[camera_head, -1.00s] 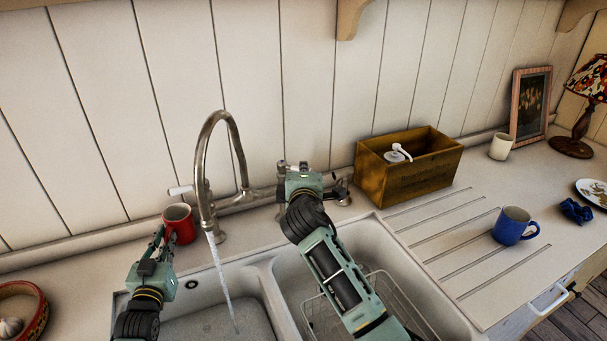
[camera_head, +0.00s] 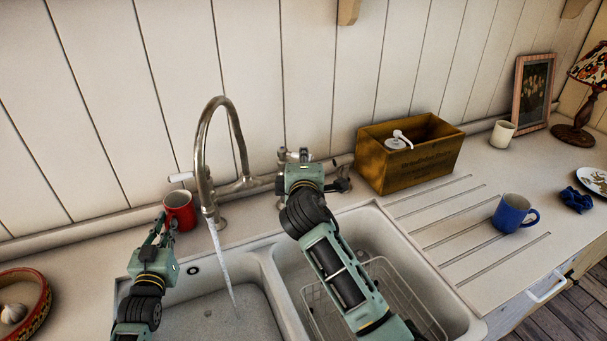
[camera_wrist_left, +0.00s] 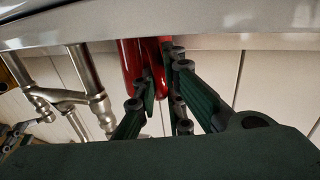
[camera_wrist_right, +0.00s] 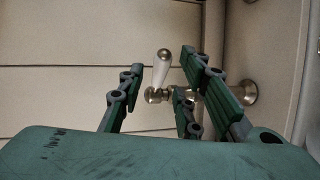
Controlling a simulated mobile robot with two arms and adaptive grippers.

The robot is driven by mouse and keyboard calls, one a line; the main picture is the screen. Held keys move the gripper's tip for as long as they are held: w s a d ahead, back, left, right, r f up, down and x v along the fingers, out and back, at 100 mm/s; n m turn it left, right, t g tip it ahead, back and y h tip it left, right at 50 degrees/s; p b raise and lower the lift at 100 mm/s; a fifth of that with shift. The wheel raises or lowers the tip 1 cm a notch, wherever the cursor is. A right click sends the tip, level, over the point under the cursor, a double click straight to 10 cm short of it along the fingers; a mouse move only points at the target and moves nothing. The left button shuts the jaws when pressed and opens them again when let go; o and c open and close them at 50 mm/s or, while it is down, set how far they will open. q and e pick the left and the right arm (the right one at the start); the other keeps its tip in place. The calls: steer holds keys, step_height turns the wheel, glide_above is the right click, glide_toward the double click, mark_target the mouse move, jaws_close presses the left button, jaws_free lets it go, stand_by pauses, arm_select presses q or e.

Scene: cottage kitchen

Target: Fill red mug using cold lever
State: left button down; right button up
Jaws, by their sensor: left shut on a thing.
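The red mug (camera_head: 181,213) stands upright on the counter behind the left basin, left of the tap. My left gripper (camera_head: 163,230) is shut on it from the front; red shows at its fingers in the left wrist view (camera_wrist_left: 131,62). The curved metal tap (camera_head: 202,150) runs a stream of water (camera_head: 224,262) into the left basin, right of the mug and apart from it. A white lever (camera_head: 181,177) shows at the tap's left. My right gripper (camera_head: 299,165) is at the tap's right side, hiding it. In the right wrist view its fingers are spread, with a white-handled lever (camera_wrist_right: 162,70) beyond them.
The double sink (camera_head: 262,262) has a wire rack (camera_head: 405,290) in its right basin. A wooden box (camera_head: 400,172) stands right of my right gripper. A blue mug (camera_head: 511,214) is on the drainboard, and a bowl with garlic (camera_head: 38,318) lies at left.

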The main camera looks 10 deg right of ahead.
steer(key=v, duration=0.9)
steer(key=shift+s, duration=0.1)
steer(key=shift+c, duration=0.3)
